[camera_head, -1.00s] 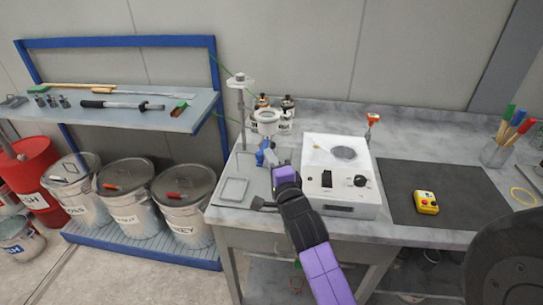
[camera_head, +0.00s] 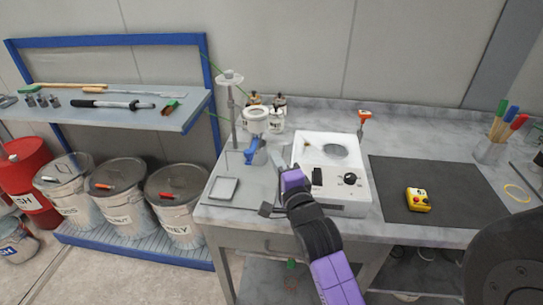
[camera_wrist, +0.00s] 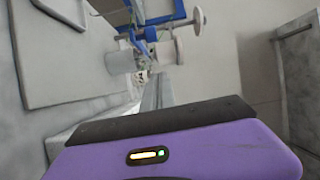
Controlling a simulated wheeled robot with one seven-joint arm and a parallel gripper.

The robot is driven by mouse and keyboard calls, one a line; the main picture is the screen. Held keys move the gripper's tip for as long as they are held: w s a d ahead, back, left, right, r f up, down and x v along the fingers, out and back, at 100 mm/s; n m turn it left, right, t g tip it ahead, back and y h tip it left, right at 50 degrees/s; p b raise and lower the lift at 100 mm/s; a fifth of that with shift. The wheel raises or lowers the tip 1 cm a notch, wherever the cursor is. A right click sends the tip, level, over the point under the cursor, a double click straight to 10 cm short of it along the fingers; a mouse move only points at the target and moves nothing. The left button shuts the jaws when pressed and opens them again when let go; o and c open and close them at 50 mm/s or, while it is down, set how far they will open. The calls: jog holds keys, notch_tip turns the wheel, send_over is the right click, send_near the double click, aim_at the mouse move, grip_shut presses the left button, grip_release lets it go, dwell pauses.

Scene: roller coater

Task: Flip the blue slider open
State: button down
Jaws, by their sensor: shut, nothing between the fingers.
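The blue slider (camera_head: 250,154) sits on the front of the stand, just below the white cup (camera_head: 256,120). In the wrist view a blue part (camera_wrist: 138,38) shows beyond the fingers, beside a grey cylinder. My gripper (camera_head: 286,163) is to the right of the slider, apart from it, beside the white box. In the wrist view my gripper (camera_wrist: 158,90) is shut and empty, with its fingers seen end-on. Whether the slider is open or shut is too small to tell.
The white box with a knob (camera_head: 330,178) stands right of my gripper. The stand's post (camera_head: 232,115) rises behind the slider. Bottles (camera_head: 277,118) stand behind the cup. A dark mat (camera_head: 440,190) with a yellow button box (camera_head: 418,199) lies to the right.

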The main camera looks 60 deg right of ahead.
jog(key=shift+b+v, duration=0.45)
jog(key=shift+v, duration=2.25)
jog(key=s+a+f+n+t+y, duration=0.1)
jog(key=s+a+n+t+y, duration=0.15)
jog(key=a+n, duration=0.6)
jog(key=s+a+f+n+t+y, duration=0.1)
jog(key=s+a+n+y, duration=0.15)
jog(key=a+n, duration=0.55)
jog(key=s+a+f+n+g+y, duration=0.1)
jog(key=s+a+f+n+y, duration=0.4)
jog(key=s+a+n, duration=0.5)
jog(key=s+a+y, duration=0.2)
jog(key=shift+s+f+y, duration=0.2)
jog(key=shift+s+y, duration=0.15)
jog(key=shift+y, duration=0.05)
